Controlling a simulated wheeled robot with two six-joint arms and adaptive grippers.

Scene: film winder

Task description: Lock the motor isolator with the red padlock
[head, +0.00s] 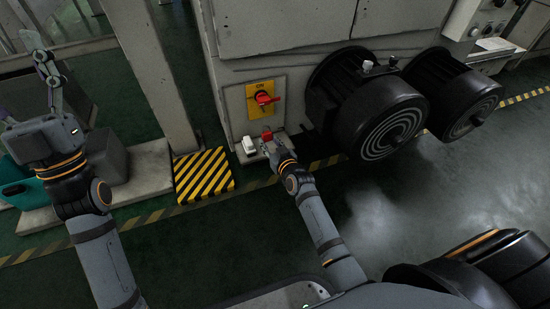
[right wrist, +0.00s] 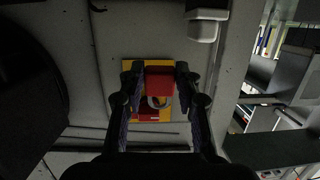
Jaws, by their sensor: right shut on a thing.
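The motor isolator is a yellow plate (head: 257,106) with a red handle (head: 265,98) on the grey cabinet. It also shows behind my right fingers in the right wrist view. My right gripper (right wrist: 160,88) is shut on the red padlock (right wrist: 159,80). The padlock's grey shackle points down in that view, in front of the yellow plate, which it partly hides. In the head view, the padlock (head: 267,134) shows as a small red patch below the isolator, at my right fingertips. My left gripper (head: 30,100) is raised at the far left, empty, and appears open.
Two black motors (head: 385,115) stand close on the right. A pillar (head: 155,75) and a yellow-black striped block (head: 204,175) are on the left. Floor in front is clear.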

